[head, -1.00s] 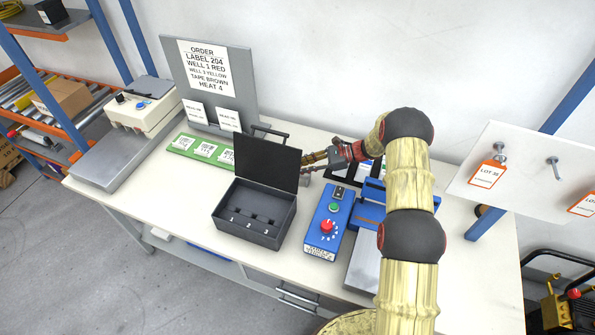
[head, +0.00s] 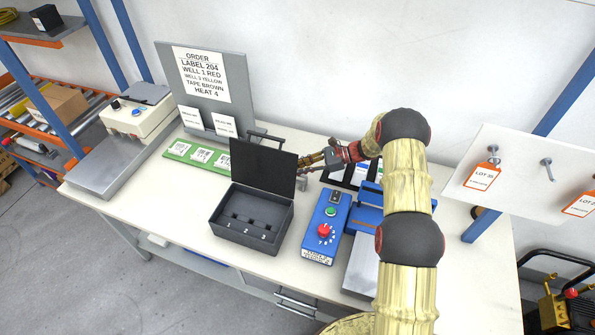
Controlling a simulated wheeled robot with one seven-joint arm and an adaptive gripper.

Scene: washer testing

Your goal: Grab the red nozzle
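My gripper (head: 310,161) reaches over the back of the bench, just right of the raised black lid (head: 263,167) of an open case. Its fingertips are small in the picture and partly hidden by the lid, so I cannot tell whether they are open or shut, or hold anything. I cannot make out a red nozzle for certain. The area behind the lid is hidden from this view.
The open case (head: 228,227) has numbered wells. Right of it is a blue control box (head: 315,246) with a red knob (head: 323,230). A white panel (head: 520,160) with hooks is at the right.

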